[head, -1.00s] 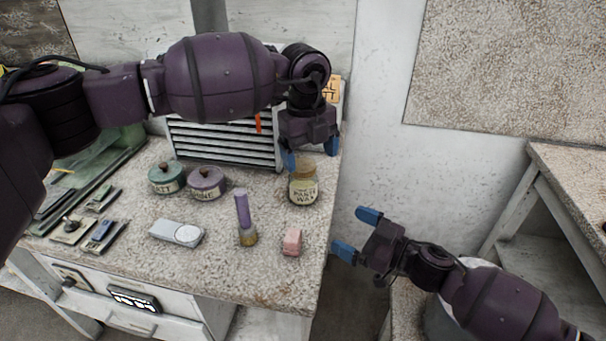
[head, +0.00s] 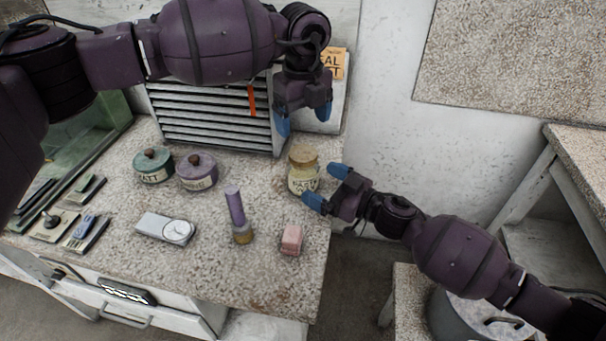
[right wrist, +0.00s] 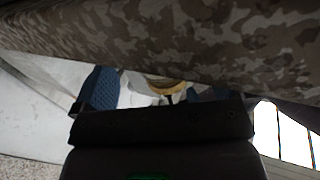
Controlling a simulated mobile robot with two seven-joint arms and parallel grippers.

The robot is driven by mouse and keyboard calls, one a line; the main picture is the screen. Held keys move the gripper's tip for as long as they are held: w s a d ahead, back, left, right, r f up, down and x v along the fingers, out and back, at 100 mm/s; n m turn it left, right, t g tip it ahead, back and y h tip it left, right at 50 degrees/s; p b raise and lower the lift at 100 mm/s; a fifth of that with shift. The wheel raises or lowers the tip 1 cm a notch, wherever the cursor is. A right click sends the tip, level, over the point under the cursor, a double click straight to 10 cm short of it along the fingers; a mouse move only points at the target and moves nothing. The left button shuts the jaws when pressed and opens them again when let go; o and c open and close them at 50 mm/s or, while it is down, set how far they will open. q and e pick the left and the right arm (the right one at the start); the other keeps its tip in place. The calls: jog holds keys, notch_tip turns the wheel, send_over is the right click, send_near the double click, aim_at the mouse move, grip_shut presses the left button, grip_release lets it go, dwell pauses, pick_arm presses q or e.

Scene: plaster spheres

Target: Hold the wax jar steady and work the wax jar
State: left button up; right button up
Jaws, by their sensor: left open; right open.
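The wax jar (head: 303,180) stands upright near the right edge of the speckled worktop (head: 270,278). It is pale glass with a tan lid and a paper label. My left gripper (head: 303,122) is open and empty, above and behind the jar, with blue fingertips pointing down. My right gripper (head: 326,186) is open beside the jar on its right, its blue fingers pointing at it. I cannot tell whether a finger touches the jar. In the right wrist view, part of the jar's lid (right wrist: 166,86) shows between the blue fingers; the rest is hidden.
A green pot (head: 153,168) and a purple pot (head: 197,174) stand left of the jar. A slatted cabinet (head: 210,118) stands behind.

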aim_at(316, 180)
jog(key=shift+x, duration=2)
